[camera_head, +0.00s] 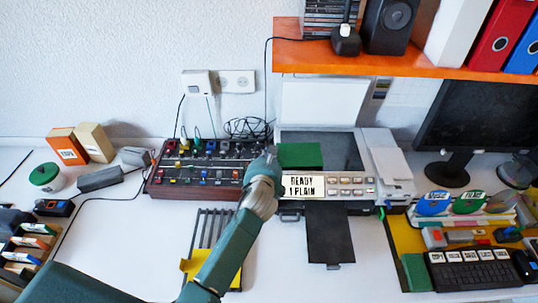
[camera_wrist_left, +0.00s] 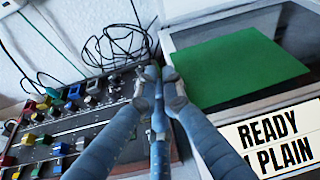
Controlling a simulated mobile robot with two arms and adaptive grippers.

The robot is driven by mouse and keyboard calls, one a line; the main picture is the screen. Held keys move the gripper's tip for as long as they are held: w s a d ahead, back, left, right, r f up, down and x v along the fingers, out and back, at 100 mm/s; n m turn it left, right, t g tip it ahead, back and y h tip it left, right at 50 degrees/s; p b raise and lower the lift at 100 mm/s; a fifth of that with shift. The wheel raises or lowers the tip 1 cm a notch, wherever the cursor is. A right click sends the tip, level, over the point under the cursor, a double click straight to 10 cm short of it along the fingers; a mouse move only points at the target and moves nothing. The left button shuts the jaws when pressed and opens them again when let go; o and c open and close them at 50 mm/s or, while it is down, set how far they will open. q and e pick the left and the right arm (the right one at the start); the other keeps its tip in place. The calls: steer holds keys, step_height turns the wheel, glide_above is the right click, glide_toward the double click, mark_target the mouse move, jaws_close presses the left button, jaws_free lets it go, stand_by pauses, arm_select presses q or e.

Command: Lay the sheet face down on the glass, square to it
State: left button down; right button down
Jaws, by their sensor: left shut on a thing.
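The green sheet (camera_head: 300,155) is over the left part of the scanner's dark glass (camera_head: 342,150), its edges roughly in line with the glass frame. Whether it touches the glass or hovers just above it I cannot tell. In the left wrist view the sheet (camera_wrist_left: 240,68) shows a plain green upper side; its underside is hidden. My left gripper (camera_head: 270,160) is shut on the sheet's left edge, and its fingers (camera_wrist_left: 163,78) show in the left wrist view. The white lid (camera_head: 322,102) stands open behind the glass. My right gripper is not in view.
A mixer with coloured knobs (camera_head: 205,170) stands close to the left of my gripper. A panel reading "READY 1 PLAIN" (camera_head: 302,186) lies in front of the glass. An orange shelf (camera_head: 390,59) hangs above. The right part of the glass is clear.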

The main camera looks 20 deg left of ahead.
arm_select(q)
steer(key=shift+f+b, duration=0.35)
steer(key=shift+f, duration=0.25)
steer(key=c, duration=1.8)
jaws_free()
steer(key=shift+c, duration=0.2)
steer(key=v, duration=1.2)
